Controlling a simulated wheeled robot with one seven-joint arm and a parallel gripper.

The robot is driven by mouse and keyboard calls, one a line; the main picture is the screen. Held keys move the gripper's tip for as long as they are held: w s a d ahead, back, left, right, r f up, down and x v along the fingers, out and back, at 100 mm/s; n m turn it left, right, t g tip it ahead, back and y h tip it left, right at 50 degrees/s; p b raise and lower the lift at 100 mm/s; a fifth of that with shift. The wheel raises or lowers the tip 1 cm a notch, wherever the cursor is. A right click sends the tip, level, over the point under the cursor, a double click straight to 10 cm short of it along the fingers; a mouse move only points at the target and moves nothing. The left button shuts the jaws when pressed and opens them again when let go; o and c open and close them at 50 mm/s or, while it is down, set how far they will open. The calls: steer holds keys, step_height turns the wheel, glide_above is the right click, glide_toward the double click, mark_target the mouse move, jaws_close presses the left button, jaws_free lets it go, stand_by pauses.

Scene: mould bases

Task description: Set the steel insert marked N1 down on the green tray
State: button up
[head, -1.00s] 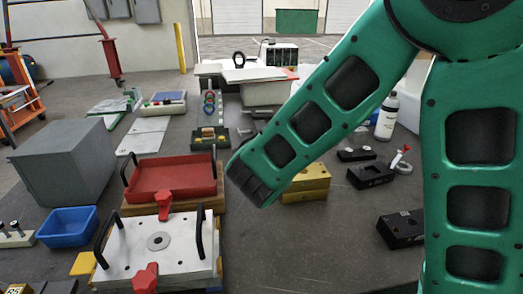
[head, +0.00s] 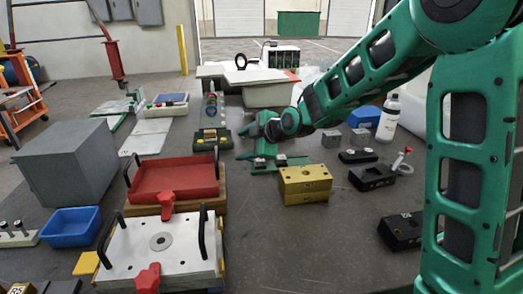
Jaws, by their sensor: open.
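My gripper (head: 256,131) is at the end of my green arm, near the middle of the table, pointing left. It is open, and I see nothing held in it. Just below it in the picture is a low green object (head: 264,162) with small metal parts on it; I cannot tell whether this is the green tray or a fixture. No N1 mark is readable, so I cannot tell which insert is N1.
A yellow block (head: 305,186) stands in front of my gripper. Black blocks (head: 371,178) and a white bottle (head: 388,118) are at the right. A red tray (head: 174,178) and a white mould plate (head: 163,251) are at the left. The front middle of the table is clear.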

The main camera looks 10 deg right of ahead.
mark_target(290, 160)
steer(key=d+m, duration=0.1)
steer(key=d+m+y, duration=0.1)
steer(key=d, duration=0.1)
steer(key=d+m, duration=0.1)
steer(key=shift+w+d+r+m+y, duration=0.15)
steer(key=shift+d+r+m+y, duration=0.1)
steer(key=shift+m+y, duration=0.15)
steer(key=d+m, duration=0.2)
steer(key=d, duration=0.1)
steer(key=d+f+m, duration=0.1)
steer(key=d+m, duration=0.1)
steer(key=d, duration=0.2)
steer(key=d+m+t+y, duration=0.1)
steer(key=d+m, duration=0.1)
steer(key=d, duration=0.2)
steer(key=shift+s+f, duration=0.25)
steer(key=shift+s, duration=0.05)
steer(key=x, duration=1)
steer(key=shift+w+a, duration=0.2)
steer(key=shift+a, duration=0.25)
steer(key=c, duration=1.2)
steer(key=shift+r, duration=0.1)
steer(key=shift+c, duration=0.7)
steer(key=shift+r, duration=0.1)
